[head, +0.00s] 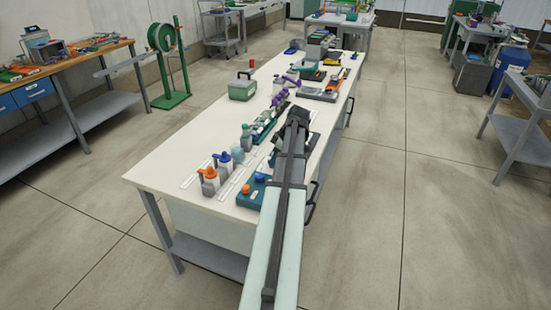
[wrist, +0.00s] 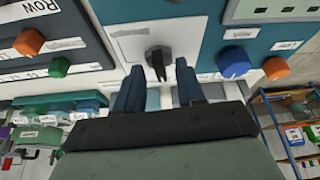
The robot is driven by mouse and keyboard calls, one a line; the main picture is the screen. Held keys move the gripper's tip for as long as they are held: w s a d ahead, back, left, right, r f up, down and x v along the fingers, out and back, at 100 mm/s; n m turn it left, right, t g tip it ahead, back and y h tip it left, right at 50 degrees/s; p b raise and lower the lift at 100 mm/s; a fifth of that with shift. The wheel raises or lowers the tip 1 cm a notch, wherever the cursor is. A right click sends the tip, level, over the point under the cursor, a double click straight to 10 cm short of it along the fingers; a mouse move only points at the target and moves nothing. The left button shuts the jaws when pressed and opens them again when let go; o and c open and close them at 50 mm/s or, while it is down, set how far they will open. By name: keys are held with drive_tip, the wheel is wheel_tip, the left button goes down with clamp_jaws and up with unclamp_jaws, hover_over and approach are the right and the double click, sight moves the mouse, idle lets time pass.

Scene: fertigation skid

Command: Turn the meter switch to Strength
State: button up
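The switch is a black knob (wrist: 158,60) with a pointer, on a pale plate (wrist: 130,45) set in a teal panel (wrist: 205,50) in the wrist view. Its narrow end points down in the picture, toward my gripper. Small labels near it are too blurred to read, so I cannot tell which setting it is on. My gripper (wrist: 158,77) is open, with one blue finger to each side of the knob's lower end. I see gaps at both sides, and no clear contact. In the head view my arm hides the switch and the fingertips.
A blue knob (wrist: 234,62) and an orange knob (wrist: 276,68) sit right of the switch. Another panel at left has an orange knob (wrist: 30,42) and a green knob (wrist: 59,67).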

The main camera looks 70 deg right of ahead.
drive_tip(key=shift+w+f, duration=0.1)
drive_tip(key=shift+f, duration=0.05)
drive_tip(key=shift+c, duration=0.4)
clamp_jaws()
